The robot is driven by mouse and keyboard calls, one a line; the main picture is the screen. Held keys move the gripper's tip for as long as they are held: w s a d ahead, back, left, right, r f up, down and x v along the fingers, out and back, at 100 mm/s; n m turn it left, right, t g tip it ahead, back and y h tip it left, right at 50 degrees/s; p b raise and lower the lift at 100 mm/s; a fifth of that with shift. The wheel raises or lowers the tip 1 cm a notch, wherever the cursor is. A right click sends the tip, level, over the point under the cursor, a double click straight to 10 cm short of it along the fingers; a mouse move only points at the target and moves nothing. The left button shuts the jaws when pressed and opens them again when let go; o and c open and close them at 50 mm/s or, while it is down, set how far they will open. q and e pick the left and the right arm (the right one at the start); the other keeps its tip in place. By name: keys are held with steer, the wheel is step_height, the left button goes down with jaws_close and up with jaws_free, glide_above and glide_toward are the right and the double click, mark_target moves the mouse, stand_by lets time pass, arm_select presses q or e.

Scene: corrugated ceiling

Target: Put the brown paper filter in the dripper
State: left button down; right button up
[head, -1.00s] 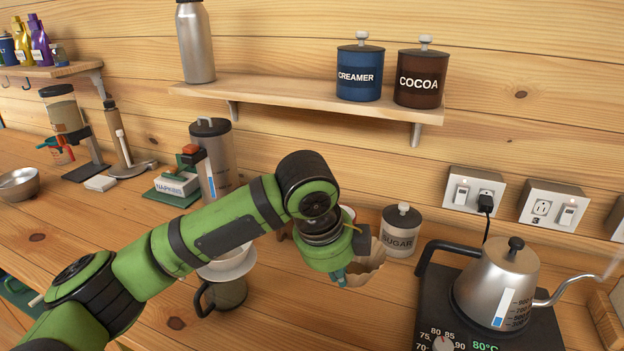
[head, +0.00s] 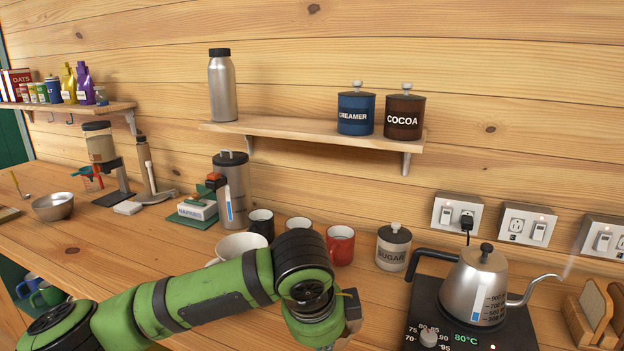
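The white dripper (head: 238,246) stands on the counter at centre left in the head view; my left arm hides its lower part and whatever is under it. My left gripper (head: 326,338) is at the bottom edge, right of the dripper and nearer the camera. Its fingers are hidden by its own body and the frame edge. A small tan patch (head: 353,326) beside it may be part of the brown paper filter, but too little shows to be sure. No filter shows on the bare counter there. My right gripper is not in view.
A red mug (head: 340,245), dark mugs (head: 262,224) and the sugar canister (head: 393,249) stand behind my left gripper. A kettle (head: 474,287) on its heating base is to the right. A wall shelf (head: 300,131) holds canisters. Counter between gripper and sugar is clear.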

arm_select(q)
steer(key=s+a+f+n+g+y, duration=0.1)
steer(key=s+a+f+n+y, duration=0.1)
steer(key=a+n, duration=0.4)
steer(key=s+a+f+n+g+y, duration=0.1)
steer(key=s+a+f+n, duration=0.1)
steer(key=s+a+n, duration=0.2)
steer(key=s+a+f+n+g+y, duration=0.1)
steer(key=s+a+f+n+y, duration=0.1)
steer(key=a+n, duration=0.7)
steer(key=s+n, duration=0.1)
steer(key=n, duration=0.2)
steer(key=shift+s+a+n+y, duration=0.2)
steer(key=shift+a+n+y, duration=0.1)
steer(key=shift+a+n, duration=0.1)
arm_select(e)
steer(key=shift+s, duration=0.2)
arm_select(q)
steer(key=shift+w, duration=0.1)
